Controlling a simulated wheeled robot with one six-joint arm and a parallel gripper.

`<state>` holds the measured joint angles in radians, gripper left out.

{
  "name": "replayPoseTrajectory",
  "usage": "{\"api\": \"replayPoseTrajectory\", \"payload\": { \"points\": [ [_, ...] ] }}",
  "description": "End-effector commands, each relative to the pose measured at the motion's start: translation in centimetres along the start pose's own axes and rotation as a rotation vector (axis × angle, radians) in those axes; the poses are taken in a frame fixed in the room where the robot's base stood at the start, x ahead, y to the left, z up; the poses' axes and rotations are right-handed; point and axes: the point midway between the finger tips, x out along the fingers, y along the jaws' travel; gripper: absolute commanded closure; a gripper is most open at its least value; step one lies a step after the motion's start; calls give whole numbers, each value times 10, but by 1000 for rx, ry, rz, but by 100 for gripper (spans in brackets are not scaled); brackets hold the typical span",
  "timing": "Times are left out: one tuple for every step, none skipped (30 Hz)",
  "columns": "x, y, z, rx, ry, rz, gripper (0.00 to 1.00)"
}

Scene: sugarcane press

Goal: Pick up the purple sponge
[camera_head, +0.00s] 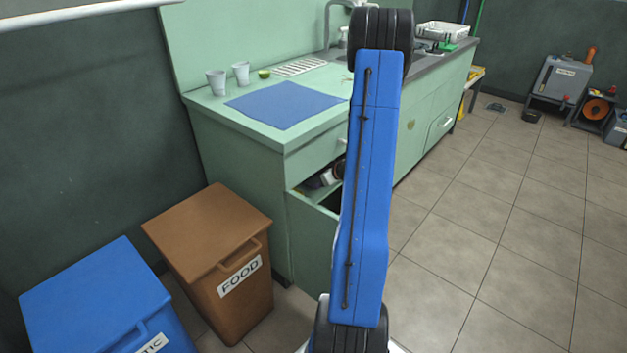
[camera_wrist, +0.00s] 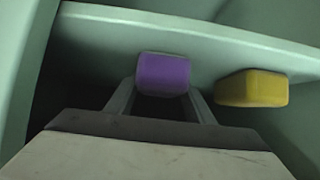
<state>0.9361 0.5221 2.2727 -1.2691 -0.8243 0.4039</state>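The purple sponge (camera_wrist: 163,74) is in the middle of the wrist view, in a dim space beside a pale green panel. My gripper (camera_wrist: 163,92) has one finger on each side of it, with the fingertips close to its left and right sides. I cannot tell whether the fingers press on the sponge or only stand around it. In the head view my blue arm link stands in front of the counter, and the gripper and the purple sponge are hidden.
A yellow sponge (camera_wrist: 252,88) is just right of the purple one. The pale green panel (camera_wrist: 230,50) runs close behind both. In the head view, the green cabinet (camera_head: 240,150) has an opening under its drawer. A brown food bin (camera_head: 205,235) and a blue bin (camera_head: 95,290) stand left.

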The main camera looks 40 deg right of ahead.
Motion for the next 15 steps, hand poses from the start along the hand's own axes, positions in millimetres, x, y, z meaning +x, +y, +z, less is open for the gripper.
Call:
{"api": "replayPoseTrajectory", "payload": {
  "points": [
    [0,0,0,0,0,0,73],
    [0,0,0,0,0,0,73],
    [0,0,0,0,0,0,77],
    [0,0,0,0,0,0,77],
    [0,0,0,0,0,0,77],
    [0,0,0,0,0,0,77],
    [0,0,0,0,0,0,77],
    [0,0,0,0,0,0,77],
    [0,0,0,0,0,0,77],
    [-1,0,-1,0,0,0,77],
    [-1,0,-2,0,0,0,77],
    [-2,0,-3,0,1,1,77],
    [-3,0,-5,-1,1,1,77],
    [-5,0,-7,-1,1,0,77],
    [-7,0,-10,-2,1,0,77]
  ]
}}
